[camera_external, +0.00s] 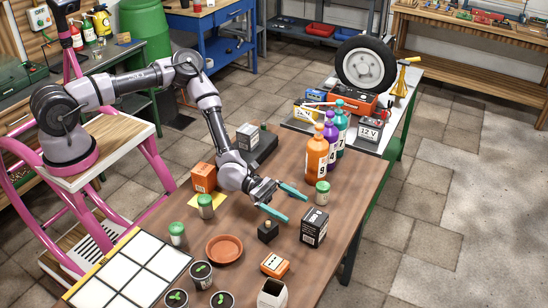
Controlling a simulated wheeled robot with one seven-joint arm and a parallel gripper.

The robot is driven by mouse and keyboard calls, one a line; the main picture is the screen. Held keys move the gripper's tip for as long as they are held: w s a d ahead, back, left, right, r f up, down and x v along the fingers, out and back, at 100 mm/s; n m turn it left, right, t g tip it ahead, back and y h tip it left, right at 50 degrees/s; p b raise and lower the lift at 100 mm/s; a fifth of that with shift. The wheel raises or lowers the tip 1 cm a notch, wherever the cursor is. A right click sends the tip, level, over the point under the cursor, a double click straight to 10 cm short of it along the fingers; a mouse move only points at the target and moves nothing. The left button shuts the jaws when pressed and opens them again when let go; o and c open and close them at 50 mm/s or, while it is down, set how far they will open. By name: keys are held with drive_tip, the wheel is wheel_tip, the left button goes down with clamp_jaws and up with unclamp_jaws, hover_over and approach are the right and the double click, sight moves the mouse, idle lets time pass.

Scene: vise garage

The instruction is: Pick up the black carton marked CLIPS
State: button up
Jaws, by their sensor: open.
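A black carton (314,228) with pale print on its side stands upright on the brown table (345,215), near its right edge. Its lettering is too small to read for certain. My gripper (294,207) is above the table, to the upper left of the carton, with its two teal fingers spread apart and nothing between them. The fingers point toward the carton's side and appear apart from it.
An orange box (275,265) lies in front. Large numbered bottles (317,158) stand farther back. A terracotta saucer (224,249) is at left.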

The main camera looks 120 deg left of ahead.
sight(325, 221)
drive_tip(key=a+f+n+y, duration=0.2)
drive_tip(key=a, duration=0.1)
drive_tip(key=shift+w+a+f+n, duration=0.1)
drive_tip(key=shift+f+n, duration=0.3)
drive_tip(key=w, duration=0.7)
drive_tip(key=w+d, duration=0.1)
drive_tip(key=w, duration=0.2)
drive_tip(key=shift+f, duration=0.15)
drive_tip(key=shift+c, duration=0.3)
clamp_jaws()
